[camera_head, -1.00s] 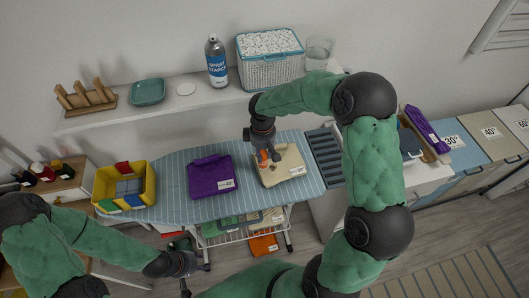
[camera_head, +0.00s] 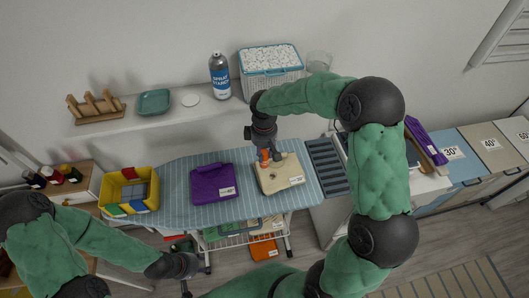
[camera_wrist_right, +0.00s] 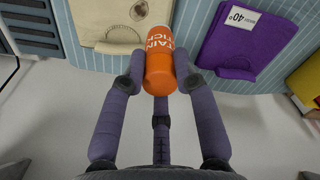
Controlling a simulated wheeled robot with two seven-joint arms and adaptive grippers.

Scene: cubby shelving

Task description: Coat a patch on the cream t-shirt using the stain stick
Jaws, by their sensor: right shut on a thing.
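The cream t-shirt (camera_head: 284,180) lies folded on the striped ironing board, with a white label at its right. It also shows at the top left of the right wrist view (camera_wrist_right: 92,18), with a small brown mark (camera_wrist_right: 139,10) on it. My right gripper (camera_head: 268,158) is shut on the orange stain stick (camera_wrist_right: 160,68), at the shirt's back left edge. The stick's lettered upper part points away from the fingers; I cannot tell whether it touches the shirt. My left gripper (camera_head: 186,287) hangs low at the front left, and its fingers are too dark and small to read.
A folded purple garment (camera_head: 212,184) lies left of the shirt, and a yellow bin (camera_head: 130,190) stands at the board's left end. A shelf behind holds a spray starch can (camera_head: 219,76) and a white basket (camera_head: 271,70). Bare board surrounds the garments.

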